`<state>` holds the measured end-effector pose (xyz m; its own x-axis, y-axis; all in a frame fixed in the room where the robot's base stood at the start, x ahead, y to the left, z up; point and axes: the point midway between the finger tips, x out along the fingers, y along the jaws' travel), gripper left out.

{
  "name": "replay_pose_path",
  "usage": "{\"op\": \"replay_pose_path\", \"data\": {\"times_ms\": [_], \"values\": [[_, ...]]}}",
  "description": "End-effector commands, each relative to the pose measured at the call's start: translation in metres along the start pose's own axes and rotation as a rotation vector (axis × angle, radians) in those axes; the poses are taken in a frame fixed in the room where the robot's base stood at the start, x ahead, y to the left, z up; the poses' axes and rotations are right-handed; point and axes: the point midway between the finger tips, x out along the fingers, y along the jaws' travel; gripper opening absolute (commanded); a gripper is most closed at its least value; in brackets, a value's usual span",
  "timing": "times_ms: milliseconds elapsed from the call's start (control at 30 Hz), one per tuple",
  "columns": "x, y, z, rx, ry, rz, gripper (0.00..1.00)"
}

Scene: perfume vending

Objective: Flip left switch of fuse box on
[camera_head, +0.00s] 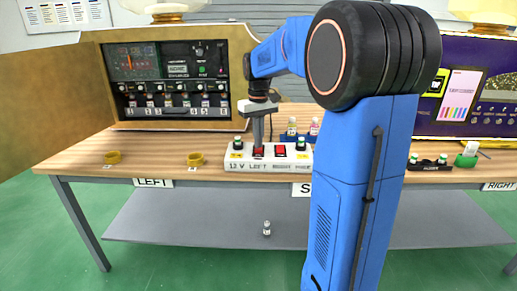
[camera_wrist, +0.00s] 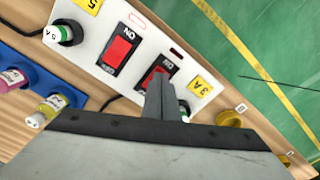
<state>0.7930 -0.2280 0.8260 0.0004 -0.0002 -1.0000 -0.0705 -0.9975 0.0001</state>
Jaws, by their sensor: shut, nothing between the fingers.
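The white fuse box (camera_head: 268,161) stands on the wooden table, with two red rocker switches on its top. The left switch (camera_head: 258,152) is beneath my gripper (camera_head: 258,143), which points straight down. In the wrist view, the left switch (camera_wrist: 152,76) is partly hidden by my shut, empty gripper (camera_wrist: 160,84). The fingertips are at or just over this switch; I cannot tell whether they touch it. The right switch (camera_head: 280,150) is clear, and it also shows in the wrist view (camera_wrist: 120,48). I cannot tell which way the left switch is tipped.
Green-topped bottles stand at both ends of the fuse box, including a bottle (camera_wrist: 62,33) in the wrist view. Pink and yellow bottles (camera_head: 292,128) stand in a blue holder behind. Yellow rings (camera_head: 113,157) lie to the left. A wooden-framed machine (camera_head: 178,75) stands at the back.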

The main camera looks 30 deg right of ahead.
Motion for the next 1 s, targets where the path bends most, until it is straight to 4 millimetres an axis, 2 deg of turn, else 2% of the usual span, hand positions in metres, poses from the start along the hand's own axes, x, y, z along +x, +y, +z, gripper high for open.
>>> {"op": "replay_pose_path", "data": {"times_ms": [833,1000], "values": [[0.011,0.000,0.000,0.000,-0.001,0.000,0.00],[0.007,0.000,0.000,0.000,0.000,0.000,0.00]]}}
